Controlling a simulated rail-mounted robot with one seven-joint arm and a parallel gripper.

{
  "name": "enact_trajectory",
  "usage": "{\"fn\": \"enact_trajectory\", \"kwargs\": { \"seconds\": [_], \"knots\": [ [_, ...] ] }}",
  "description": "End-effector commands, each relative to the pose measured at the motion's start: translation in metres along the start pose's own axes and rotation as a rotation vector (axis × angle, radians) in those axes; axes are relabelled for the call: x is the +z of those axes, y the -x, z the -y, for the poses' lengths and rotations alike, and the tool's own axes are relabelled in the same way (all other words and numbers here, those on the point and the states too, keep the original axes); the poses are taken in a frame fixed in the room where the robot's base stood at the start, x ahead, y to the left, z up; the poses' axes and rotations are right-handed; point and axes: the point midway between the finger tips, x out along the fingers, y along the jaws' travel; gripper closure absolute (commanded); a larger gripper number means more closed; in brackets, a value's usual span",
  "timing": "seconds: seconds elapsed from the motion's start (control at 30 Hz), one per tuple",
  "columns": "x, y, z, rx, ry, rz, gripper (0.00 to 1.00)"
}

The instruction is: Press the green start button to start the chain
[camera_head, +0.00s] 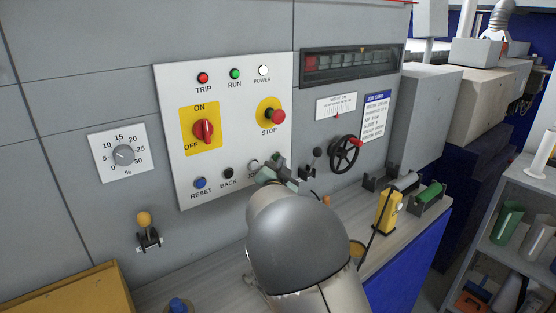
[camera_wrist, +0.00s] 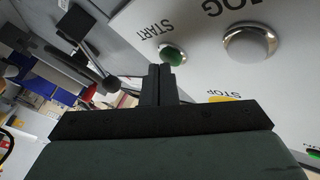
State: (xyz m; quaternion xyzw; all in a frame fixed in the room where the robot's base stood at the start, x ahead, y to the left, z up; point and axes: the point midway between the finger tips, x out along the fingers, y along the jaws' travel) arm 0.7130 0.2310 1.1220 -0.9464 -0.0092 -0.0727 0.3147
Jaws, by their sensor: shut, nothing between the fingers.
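The green start button (camera_wrist: 173,54), labelled START, sits on the white control panel (camera_head: 228,95). In the wrist view it is just beyond the fingertips. In the head view a bit of green at the panel's lower right shows above my gripper (camera_head: 284,168), which hides most of that corner. My gripper (camera_wrist: 160,72) is shut and empty, its fingertips close to the button's edge. I cannot tell whether they touch it. The JOG button (camera_wrist: 250,43) is white and lies beside the start button.
The panel also holds the red STOP button (camera_head: 277,117), the red ON/OFF switch (camera_head: 204,130), the blue RESET button (camera_head: 200,183) and the black BACK button (camera_head: 228,173). A black handwheel (camera_head: 344,154) stands to the right. A ledge (camera_head: 210,285) runs below.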

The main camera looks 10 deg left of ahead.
Motion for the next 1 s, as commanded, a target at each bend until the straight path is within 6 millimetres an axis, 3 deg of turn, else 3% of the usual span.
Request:
{"fn": "enact_trajectory", "kwargs": {
  "seconds": [1.0],
  "knots": [
    [-0.0015, 0.0021, -0.0019, -0.001, 0.001, 0.0, 1.0]
  ]
}}
